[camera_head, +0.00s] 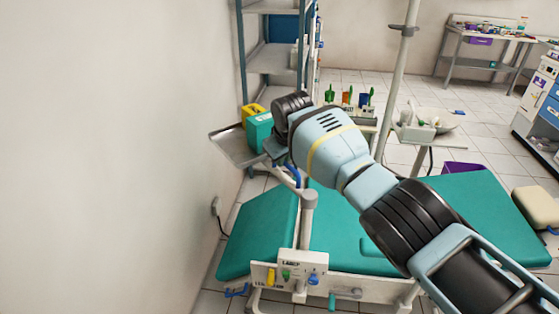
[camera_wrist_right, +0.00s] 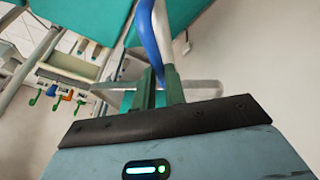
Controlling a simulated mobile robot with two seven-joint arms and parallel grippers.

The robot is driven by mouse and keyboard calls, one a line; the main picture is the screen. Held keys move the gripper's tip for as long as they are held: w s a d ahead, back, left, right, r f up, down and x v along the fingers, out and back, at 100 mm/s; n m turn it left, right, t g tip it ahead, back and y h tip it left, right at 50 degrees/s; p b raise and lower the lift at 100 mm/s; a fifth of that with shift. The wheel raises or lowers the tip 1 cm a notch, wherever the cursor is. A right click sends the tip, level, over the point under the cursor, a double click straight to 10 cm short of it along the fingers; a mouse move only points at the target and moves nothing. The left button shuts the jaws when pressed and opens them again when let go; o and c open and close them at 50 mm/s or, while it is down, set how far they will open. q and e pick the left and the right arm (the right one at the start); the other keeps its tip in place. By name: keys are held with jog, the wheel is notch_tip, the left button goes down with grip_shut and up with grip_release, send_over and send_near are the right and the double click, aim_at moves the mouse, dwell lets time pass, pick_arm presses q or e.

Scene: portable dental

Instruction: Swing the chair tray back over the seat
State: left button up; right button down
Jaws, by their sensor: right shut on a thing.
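The chair tray (camera_head: 226,146) is a flat grey metal tray at the left, close to the wall and beyond the teal seat (camera_head: 245,235). Its pale arm (camera_head: 283,177), with a blue sleeve (camera_head: 293,174), joins a grey post (camera_head: 307,215) beside the chair. My right gripper (camera_head: 277,150) is at the tray's near right side, shut on the tray's blue-and-pale bar. In the right wrist view the gripper (camera_wrist_right: 152,92) closes around the bar (camera_wrist_right: 150,35), with the tray (camera_wrist_right: 203,87) behind it. The fingertips are partly hidden in the head view. My left gripper is out of view.
A yellow box (camera_head: 252,110) and a teal box (camera_head: 259,131) appear beside the tray; their support is unclear. A shelf rack (camera_head: 271,60) stands behind. A pole (camera_head: 400,75) and a basin (camera_head: 432,120) are right of my arm. The wall (camera_head: 110,150) bounds the left.

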pick_arm(q)
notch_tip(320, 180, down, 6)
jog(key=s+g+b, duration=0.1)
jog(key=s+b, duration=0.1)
jog(key=b, duration=0.3)
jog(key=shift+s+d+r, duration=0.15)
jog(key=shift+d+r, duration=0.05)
pick_arm(e)
jog(key=w+d+m+g+h, duration=0.1)
jog(key=d+m+h, duration=0.2)
jog(key=d+m, duration=0.4)
jog(key=shift+w+d+m+h, duration=0.3)
jog(key=shift+d+m+h, duration=0.1)
jog(key=shift+m, duration=0.5)
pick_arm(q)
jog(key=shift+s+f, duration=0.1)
pick_arm(e)
jog(key=c, duration=1.5)
grip_release()
jog(key=shift+d, duration=0.1)
jog(key=shift+o, duration=0.2)
